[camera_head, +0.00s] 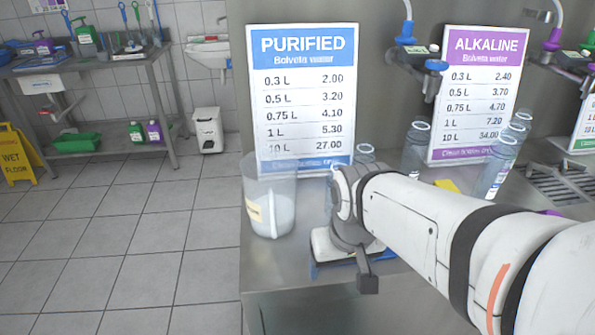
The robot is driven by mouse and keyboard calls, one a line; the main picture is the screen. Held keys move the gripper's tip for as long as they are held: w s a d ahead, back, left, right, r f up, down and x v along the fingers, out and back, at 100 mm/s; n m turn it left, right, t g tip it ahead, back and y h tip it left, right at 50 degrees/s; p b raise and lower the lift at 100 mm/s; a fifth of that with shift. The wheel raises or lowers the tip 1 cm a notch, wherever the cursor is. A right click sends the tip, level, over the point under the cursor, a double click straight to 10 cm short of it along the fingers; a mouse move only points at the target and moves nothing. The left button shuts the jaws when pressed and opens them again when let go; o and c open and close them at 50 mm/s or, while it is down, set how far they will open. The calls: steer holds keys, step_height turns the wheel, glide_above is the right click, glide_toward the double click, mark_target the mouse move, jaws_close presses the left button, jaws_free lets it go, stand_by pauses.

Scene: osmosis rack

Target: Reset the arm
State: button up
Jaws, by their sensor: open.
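My white arm (420,220) reaches in from the lower right over the grey metal counter (265,262). Its dark wrist and my gripper (360,262) are low over the counter's front part, right of a clear jug. My gripper is open. Its fingers are hard to make out, and I see nothing held in it. A white and blue flat item (326,246) shows beside and partly behind the wrist; I cannot tell its full shape.
The clear jug (270,205) holds whitish contents. Clear bottles (415,148) (499,165) stand behind my arm, below the PURIFIED (304,95) and ALKALINE (478,95) price signs. A drain grate (563,180) is at right. Tiled floor (150,250) at left is clear, with a wet-floor sign (18,158).

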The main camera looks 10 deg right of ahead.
step_height(320, 180, up, 8)
steer(key=p, duration=0.7)
steer(key=shift+s+r+p, duration=0.15)
steer(key=shift+r+p, duration=0.1)
steer(key=shift+p, duration=0.15)
steer(key=shift+d, duration=0.1)
stand_by(0.3)
